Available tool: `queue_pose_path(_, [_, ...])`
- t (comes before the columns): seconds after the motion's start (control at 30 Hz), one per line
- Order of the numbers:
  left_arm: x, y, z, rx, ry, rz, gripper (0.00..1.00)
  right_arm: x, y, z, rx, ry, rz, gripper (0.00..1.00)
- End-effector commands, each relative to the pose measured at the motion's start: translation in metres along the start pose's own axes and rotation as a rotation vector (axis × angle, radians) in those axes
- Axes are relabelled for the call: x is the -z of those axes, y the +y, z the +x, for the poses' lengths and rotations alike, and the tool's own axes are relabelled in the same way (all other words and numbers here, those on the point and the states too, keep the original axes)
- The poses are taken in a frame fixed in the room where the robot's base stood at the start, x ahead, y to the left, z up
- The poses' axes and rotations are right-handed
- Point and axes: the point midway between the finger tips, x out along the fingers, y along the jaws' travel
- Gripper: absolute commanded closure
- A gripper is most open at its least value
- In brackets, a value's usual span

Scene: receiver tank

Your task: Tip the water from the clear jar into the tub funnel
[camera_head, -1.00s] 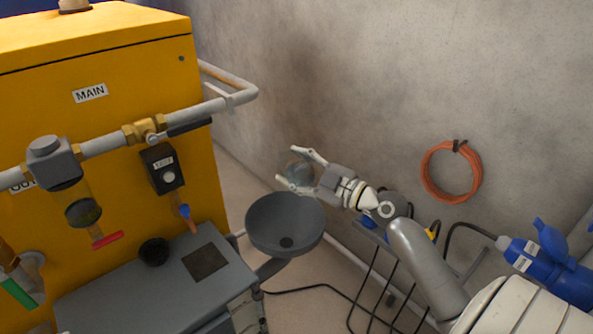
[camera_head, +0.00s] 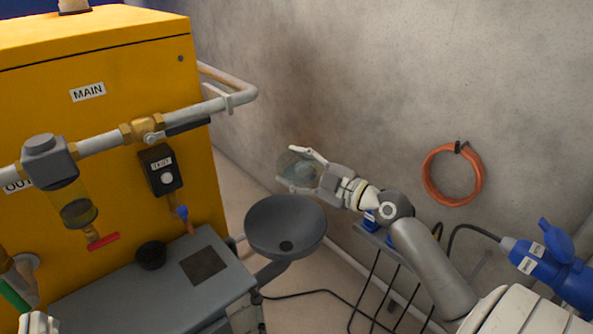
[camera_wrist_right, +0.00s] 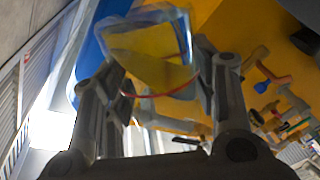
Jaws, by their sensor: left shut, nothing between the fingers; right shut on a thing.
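The clear jar (camera_head: 291,163) is held by my right gripper (camera_head: 308,171), which is shut on it. It is up in the air beyond the funnel's far rim, close to the wall in the picture. In the right wrist view the jar (camera_wrist_right: 150,48) sits between the two fingers (camera_wrist_right: 160,85) and looks tilted. I cannot make out the water level. The dark grey tub funnel (camera_head: 285,222), a wide bowl with a dark drain hole, is below the jar. My left gripper (camera_head: 38,323) only just shows at the bottom left corner, shut and empty.
A yellow cabinet (camera_head: 110,60) with pipes and valves stands at the left. A grey tank (camera_head: 150,285) with a small black cup (camera_head: 151,255) is beside the funnel. A wire rack (camera_head: 385,275) stands below my right arm. An orange hose coil (camera_head: 431,190) hangs on the wall.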

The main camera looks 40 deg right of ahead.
Motion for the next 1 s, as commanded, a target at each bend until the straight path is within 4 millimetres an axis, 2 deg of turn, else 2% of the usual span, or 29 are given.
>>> queue_pose_path(0.23, [0.010, 0.002, 0.000, -0.003, 0.057, -0.002, 1.00, 0.001, 0.001, 0.000, -0.002, 0.002, -0.018, 0.80])
queue_pose_path(0.63, [0.013, 0.002, 0.000, -0.004, 0.078, -0.002, 1.00, 0.001, 0.001, 0.000, -0.002, 0.002, -0.027, 0.80])
queue_pose_path(1.0, [0.041, 0.005, -0.004, -0.012, 0.232, -0.009, 1.00, 0.003, 0.002, 0.000, -0.002, 0.001, -0.076, 0.80])
